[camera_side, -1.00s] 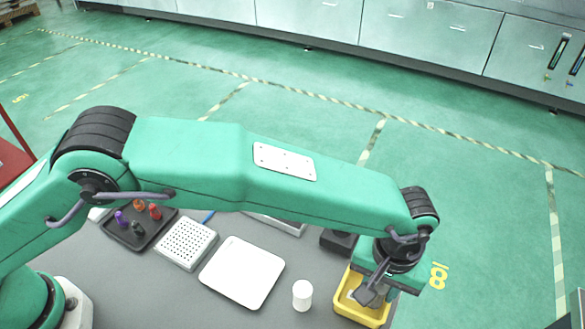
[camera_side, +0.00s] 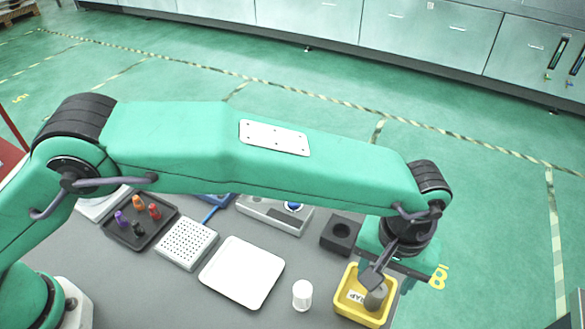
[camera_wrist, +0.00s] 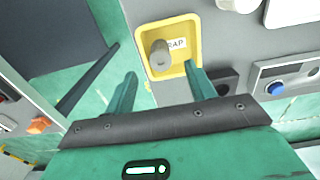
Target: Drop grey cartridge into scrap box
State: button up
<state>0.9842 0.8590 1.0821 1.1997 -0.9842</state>
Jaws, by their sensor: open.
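The yellow scrap box (camera_side: 349,304) stands at the right front of the grey table. It also shows in the wrist view (camera_wrist: 196,33), with part of its white label readable as "RAP". The grey cartridge (camera_side: 376,299) is inside the box, close to its right side. In the wrist view the cartridge (camera_wrist: 160,57) looks like a short cylinder beside the label, between the box walls. My gripper (camera_side: 376,278) is above the box. In the wrist view its two fingers are spread apart (camera_wrist: 161,76), with nothing held between them.
A white cylinder (camera_side: 302,295) stands just left of the box. Behind the box is a black block with a round hole (camera_side: 341,235). Further left are a white square plate (camera_side: 242,272), a perforated tray (camera_side: 186,244) and a dark tray with coloured pegs (camera_side: 156,229).

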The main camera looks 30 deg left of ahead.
jog(key=shift+r, duration=1.75)
jog(key=shift+w+a+r, duration=0.1)
jog(key=shift+a, duration=0.05)
jog(key=w+a+r+t, duration=0.1)
jog(key=w+a+r, duration=0.1)
jog(key=a+r, duration=0.5)
jog(key=w+a+r+h, duration=0.1)
jog(key=a+r, duration=0.2)
jog(key=a, duration=0.8)
jog(key=w+a+r+t, duration=0.1)
jog(key=w+a+r, duration=0.1)
jog(key=a+r, duration=0.5)
jog(key=s+a+t, duration=0.1)
jog(key=s+a, duration=0.2)
jog(key=a, duration=0.5)
jog(key=s+a+t, duration=0.1)
jog(key=s+a, duration=0.2)
jog(key=a, duration=0.4)
jog(key=s+a+f+t+y, duration=0.1)
jog(key=s+a+f, duration=0.4)
jog(key=s+a, duration=0.5)
jog(key=shift+t, duration=0.3)
